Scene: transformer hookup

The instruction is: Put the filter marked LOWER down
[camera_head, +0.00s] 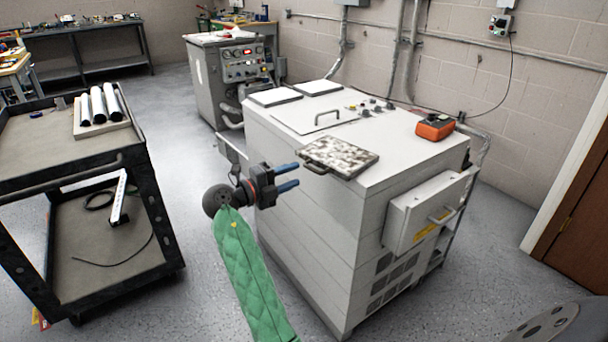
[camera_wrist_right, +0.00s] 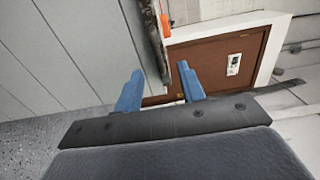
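A flat filter with a mottled grey-brown face (camera_head: 343,157) and a dark handle lies on the near edge of the white cabinet's top (camera_head: 385,165). I cannot read any LOWER mark on it. My right gripper (camera_head: 288,177) is beside the cabinet's edge, just left of and below the filter's handle, with its blue fingers apart and nothing between them. In the right wrist view the open fingers (camera_wrist_right: 160,90) point toward the cabinet side, with a mottled edge, likely the filter's (camera_wrist_right: 153,40), just beyond. My left gripper is not in view.
Two white-faced panels (camera_head: 275,97) (camera_head: 318,87) lie at the top's back left. An orange meter (camera_head: 435,127) sits at its right. A side box (camera_head: 425,210) juts from the cabinet. A black cart (camera_head: 45,150) with white rolls stands left, with clear floor between.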

